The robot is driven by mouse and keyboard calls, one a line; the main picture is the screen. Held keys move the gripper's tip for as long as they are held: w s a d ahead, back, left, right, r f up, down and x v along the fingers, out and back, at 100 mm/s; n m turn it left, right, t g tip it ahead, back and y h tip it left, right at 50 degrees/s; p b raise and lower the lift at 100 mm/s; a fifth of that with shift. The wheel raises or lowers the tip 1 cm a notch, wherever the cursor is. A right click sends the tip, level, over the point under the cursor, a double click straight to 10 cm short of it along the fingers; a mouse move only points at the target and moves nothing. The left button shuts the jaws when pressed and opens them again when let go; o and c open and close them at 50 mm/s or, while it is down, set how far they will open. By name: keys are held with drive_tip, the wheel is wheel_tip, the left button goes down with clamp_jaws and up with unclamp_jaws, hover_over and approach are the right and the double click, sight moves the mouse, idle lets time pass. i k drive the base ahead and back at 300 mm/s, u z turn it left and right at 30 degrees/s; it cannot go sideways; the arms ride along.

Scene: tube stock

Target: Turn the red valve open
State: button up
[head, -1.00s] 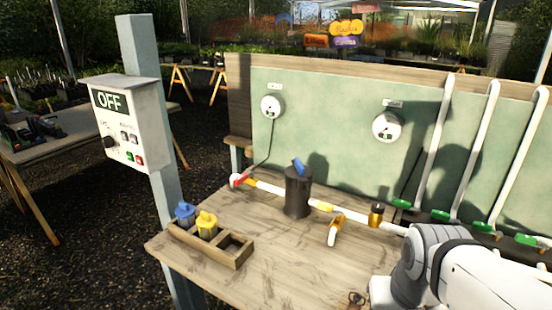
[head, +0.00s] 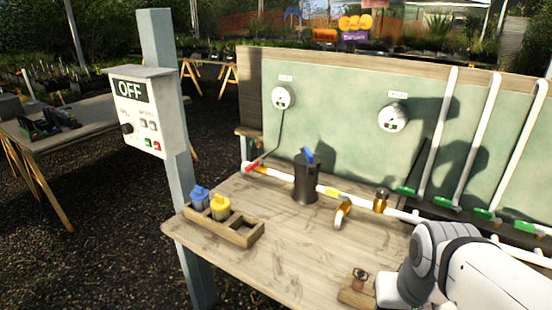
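The red valve handle (head: 253,167) sits at the far left end of the white pipe (head: 285,180) along the back of the bench. It is small in the head view and lies at a slant; I cannot tell its exact setting. My white arm fills the lower right corner, well apart from the valve. My gripper is not visible; only arm links show.
A black canister (head: 305,182) with a blue top stands at the pipe. A wooden tray (head: 243,232) holds blue and yellow bottles at front left. A control box (head: 150,110) reading OFF hangs on a post. A small wooden block (head: 357,288) lies beside my arm.

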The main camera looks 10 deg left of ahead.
sight(252, 167)
drive_tip(key=z, duration=0.15)
drive_tip(key=k, duration=0.35)
drive_tip(key=u, duration=2.75)
drive_tip(key=i, duration=1.9)
drive_tip(key=z, duration=3.05)
drive_tip(key=i, duration=0.25)
drive_tip(key=u, duration=0.1)
